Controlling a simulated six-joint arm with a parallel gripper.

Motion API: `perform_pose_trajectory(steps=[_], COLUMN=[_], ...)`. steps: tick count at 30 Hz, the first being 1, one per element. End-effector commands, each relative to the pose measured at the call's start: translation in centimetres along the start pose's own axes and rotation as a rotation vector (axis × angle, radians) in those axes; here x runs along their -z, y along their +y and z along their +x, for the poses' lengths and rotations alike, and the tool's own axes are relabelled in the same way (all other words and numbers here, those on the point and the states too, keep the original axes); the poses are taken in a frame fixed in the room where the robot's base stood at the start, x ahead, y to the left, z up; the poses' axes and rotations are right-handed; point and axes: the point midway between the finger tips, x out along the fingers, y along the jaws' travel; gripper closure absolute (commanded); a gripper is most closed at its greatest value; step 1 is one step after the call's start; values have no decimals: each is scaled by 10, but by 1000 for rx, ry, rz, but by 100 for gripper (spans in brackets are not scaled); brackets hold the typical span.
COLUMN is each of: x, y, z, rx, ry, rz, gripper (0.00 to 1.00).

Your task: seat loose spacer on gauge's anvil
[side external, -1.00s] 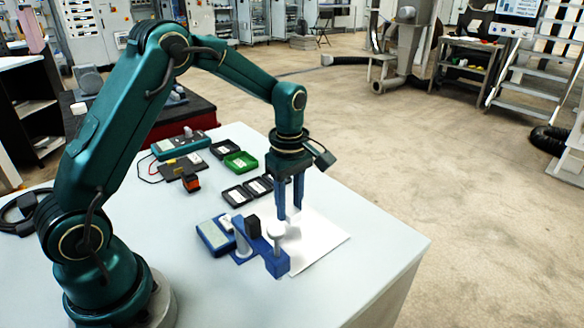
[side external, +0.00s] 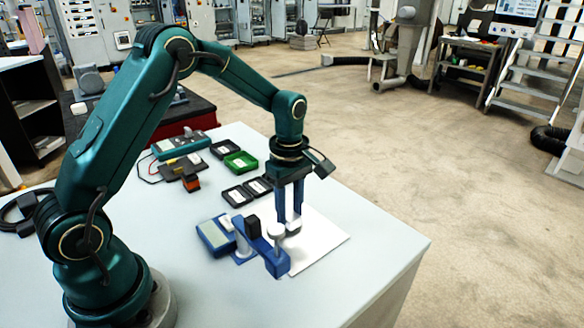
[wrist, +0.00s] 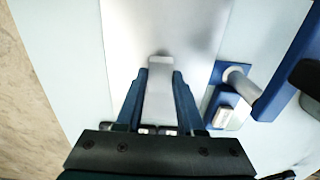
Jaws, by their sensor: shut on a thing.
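The spacer is a small pale grey block (wrist: 158,88) between my fingers in the wrist view. In the side view it shows only as a light shape (side external: 293,228) at the fingertips, low over the white sheet. My gripper (side external: 290,218) points down and is shut on it; in the wrist view both fingers (wrist: 159,76) flank it. The blue gauge (side external: 262,254) stands just left of my gripper, with a pale round-topped post (side external: 276,231) close by the fingers. The gauge (wrist: 290,75) is at the right in the wrist view. I cannot tell which part is the anvil.
A white sheet (side external: 322,243) lies under my gripper near the table's right edge. A blue meter (side external: 214,237) stands left of the gauge. Black trays (side external: 238,195), a green tray (side external: 240,161) and an orange-and-black item (side external: 190,181) lie behind. The table's front is clear.

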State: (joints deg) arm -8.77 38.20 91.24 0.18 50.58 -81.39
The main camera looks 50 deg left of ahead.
Motion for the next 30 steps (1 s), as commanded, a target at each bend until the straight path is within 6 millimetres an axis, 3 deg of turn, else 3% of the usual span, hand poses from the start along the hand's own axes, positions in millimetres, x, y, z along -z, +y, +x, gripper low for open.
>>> perform_pose_trajectory(steps=[30], x=[0], y=[0], z=[7], rx=[0], ry=[0], rz=[0], gripper=[100])
